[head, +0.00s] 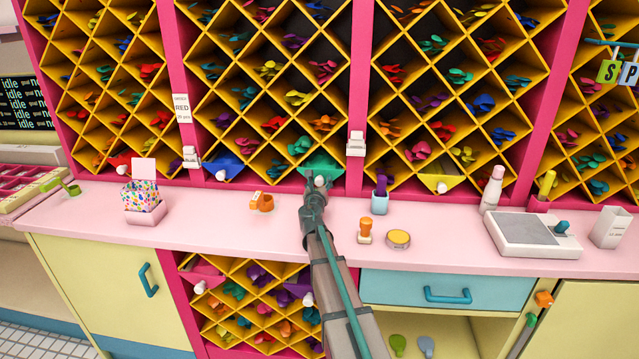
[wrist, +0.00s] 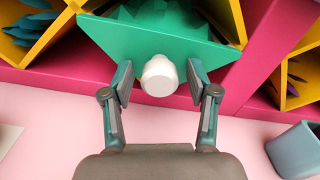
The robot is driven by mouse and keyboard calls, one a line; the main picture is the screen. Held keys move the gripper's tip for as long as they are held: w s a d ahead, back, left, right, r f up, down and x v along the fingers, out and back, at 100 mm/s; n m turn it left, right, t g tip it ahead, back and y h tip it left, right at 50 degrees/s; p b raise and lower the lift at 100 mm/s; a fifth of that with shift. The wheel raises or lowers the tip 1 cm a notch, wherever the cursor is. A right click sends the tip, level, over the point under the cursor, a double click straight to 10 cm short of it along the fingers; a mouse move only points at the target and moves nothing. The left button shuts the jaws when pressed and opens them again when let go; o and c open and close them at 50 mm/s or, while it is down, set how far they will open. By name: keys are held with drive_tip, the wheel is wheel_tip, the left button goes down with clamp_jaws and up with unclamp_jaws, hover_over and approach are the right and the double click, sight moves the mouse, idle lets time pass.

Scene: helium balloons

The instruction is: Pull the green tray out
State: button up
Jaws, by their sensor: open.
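The green tray (head: 322,167) is a triangular drawer in the bottom row of the yellow diamond rack, just above the pink counter. In the wrist view the green tray (wrist: 150,38) fills the upper middle, with green pieces inside it. A white round knob (wrist: 159,76) sticks out from its front; it also shows in the head view (head: 320,181). My gripper (head: 314,184) is at the tray's front. In the wrist view my gripper (wrist: 159,82) is open, with one finger on each side of the knob. Both fingers look apart from the knob.
The pink counter (head: 240,222) holds an orange clip (head: 262,202) to the left and a blue-grey cup (head: 379,202) to the right. A blue tray (head: 222,165) and a yellow tray (head: 441,184) sit in the same rack row. Counter space in front of the green tray is clear.

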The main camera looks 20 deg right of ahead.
clamp_jaws()
idle(0.3)
drive_tip(key=shift+s+a, duration=0.1)
